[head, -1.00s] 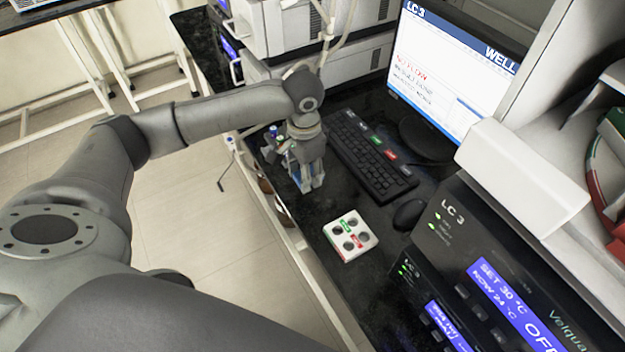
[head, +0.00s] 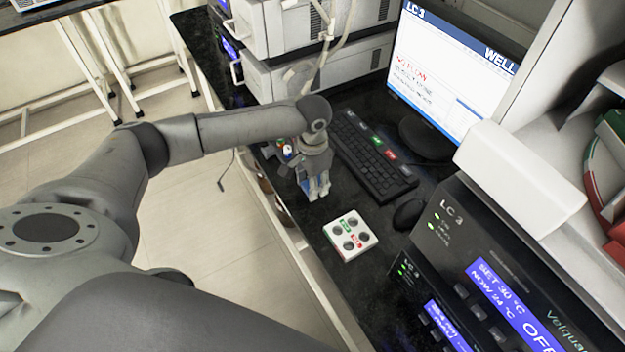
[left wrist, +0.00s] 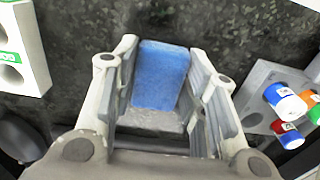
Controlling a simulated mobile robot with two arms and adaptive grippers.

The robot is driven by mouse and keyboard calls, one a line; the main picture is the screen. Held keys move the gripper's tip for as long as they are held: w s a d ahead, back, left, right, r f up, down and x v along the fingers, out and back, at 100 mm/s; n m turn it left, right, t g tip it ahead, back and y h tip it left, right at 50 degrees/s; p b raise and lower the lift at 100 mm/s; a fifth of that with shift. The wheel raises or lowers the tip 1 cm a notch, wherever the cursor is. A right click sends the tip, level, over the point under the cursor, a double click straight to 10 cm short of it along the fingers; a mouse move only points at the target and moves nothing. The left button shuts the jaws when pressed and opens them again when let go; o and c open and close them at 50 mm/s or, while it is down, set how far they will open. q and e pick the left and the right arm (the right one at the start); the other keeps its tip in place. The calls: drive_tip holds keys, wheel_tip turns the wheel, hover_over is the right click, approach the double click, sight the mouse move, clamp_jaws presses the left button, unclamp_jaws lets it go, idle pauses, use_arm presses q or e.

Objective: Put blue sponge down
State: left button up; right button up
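The blue sponge (left wrist: 162,75) sits between the two fingers of my left gripper (left wrist: 163,58) in the left wrist view, with the finger pads along both its sides. In the head view my left gripper (head: 316,192) points down over the black bench, beside the keyboard, and only a little blue shows between its fingers. The gripper looks shut on the sponge. I cannot tell whether the sponge touches the bench. My right gripper is in neither view.
A white block with holes (head: 350,235) and green and red labels stands nearer me. A grey holder (left wrist: 257,88) with several coloured-cap vials is beside the gripper. The keyboard (head: 372,160), mouse (head: 408,214) and monitor (head: 450,75) lie to the right. The dark bench's left edge is close.

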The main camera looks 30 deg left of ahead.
use_arm(q)
drive_tip(key=o, duration=0.4)
drive_tip(key=shift+r, duration=0.2)
wheel_tip(320, 180, up, 12)
idle(0.7)
drive_tip(key=shift+s+f, duration=0.1)
drive_tip(key=shift+f, duration=0.05)
